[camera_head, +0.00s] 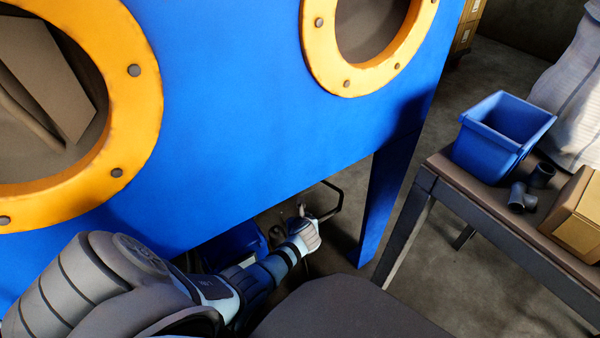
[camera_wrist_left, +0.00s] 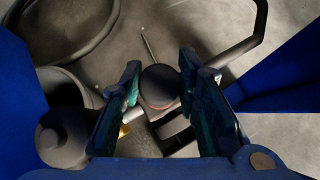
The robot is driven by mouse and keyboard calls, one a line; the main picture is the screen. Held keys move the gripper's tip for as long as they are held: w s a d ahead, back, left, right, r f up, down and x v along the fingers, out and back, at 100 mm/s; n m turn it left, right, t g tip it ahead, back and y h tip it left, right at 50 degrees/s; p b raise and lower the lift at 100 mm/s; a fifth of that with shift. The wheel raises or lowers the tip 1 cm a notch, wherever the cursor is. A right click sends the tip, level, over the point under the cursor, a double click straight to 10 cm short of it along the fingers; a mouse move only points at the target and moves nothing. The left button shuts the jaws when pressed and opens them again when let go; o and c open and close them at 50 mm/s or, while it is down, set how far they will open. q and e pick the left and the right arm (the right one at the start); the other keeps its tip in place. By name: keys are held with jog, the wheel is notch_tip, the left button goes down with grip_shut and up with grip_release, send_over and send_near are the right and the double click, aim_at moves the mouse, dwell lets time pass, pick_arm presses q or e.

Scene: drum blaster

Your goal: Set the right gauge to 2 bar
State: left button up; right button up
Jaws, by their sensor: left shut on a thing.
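My left gripper (camera_head: 306,214) reaches under the blue blasting cabinet (camera_head: 230,90), between its lower edge and its right leg. In the left wrist view, my left gripper (camera_wrist_left: 160,75) is shut on a dark round knob (camera_wrist_left: 159,86), with one finger on each side. The knob has a reddish-brown side and sits above dark fittings. No gauge face can be made out in either view, so no reading shows. My right gripper is not in view.
The cabinet's blue leg (camera_head: 385,205) stands right of the gripper. A bent dark bar (camera_wrist_left: 248,40) passes close by. A workbench (camera_head: 480,225) at right holds a blue bin (camera_head: 500,135), dark pipe fittings (camera_head: 520,197) and a cardboard box (camera_head: 578,215).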

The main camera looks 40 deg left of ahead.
pick_arm(q)
jog(key=shift+n+g+y, duration=0.4)
jog(key=shift+n+g, duration=0.1)
jog(key=shift+n, duration=0.3)
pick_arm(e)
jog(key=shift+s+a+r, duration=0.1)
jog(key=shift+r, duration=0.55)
pick_arm(q)
jog(key=o, duration=1.2)
jog(key=shift+c, duration=0.2)
jog(key=v, duration=0.7)
jog(key=shift+s+r, duration=0.15)
jog(key=shift+s, duration=0.05)
jog(key=shift+d, duration=0.1)
